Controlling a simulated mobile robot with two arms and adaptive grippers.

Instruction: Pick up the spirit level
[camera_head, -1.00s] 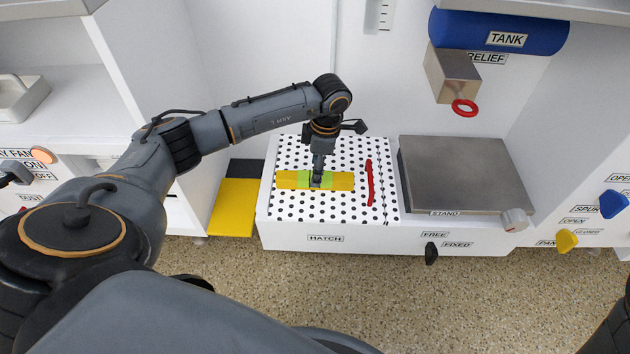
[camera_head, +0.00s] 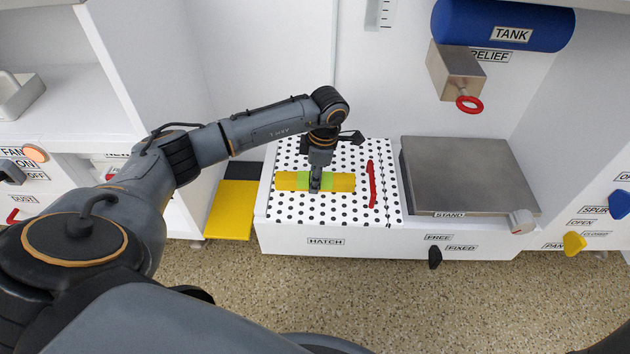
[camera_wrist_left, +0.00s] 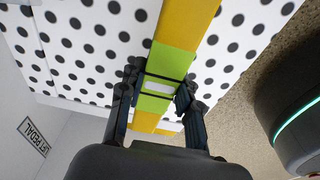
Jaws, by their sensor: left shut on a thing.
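The spirit level (camera_head: 341,183) is a yellow bar with a green middle section. It lies over the white perforated hatch (camera_head: 290,210) in the head view. My left gripper (camera_head: 315,186) comes down from above onto its green middle. In the left wrist view, the two fingers of my left gripper (camera_wrist_left: 157,98) are closed on either side of the green section of the spirit level (camera_wrist_left: 180,38), around a pale vial window. I cannot tell whether the level touches the hatch surface or is slightly above it. My right gripper is not in view.
A red handle (camera_head: 371,184) lies on the hatch just right of the level. A grey stand plate (camera_head: 465,175) is further right, below a metal box (camera_head: 455,72) with a red ring. A yellow and black pedal (camera_head: 232,205) is left of the hatch.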

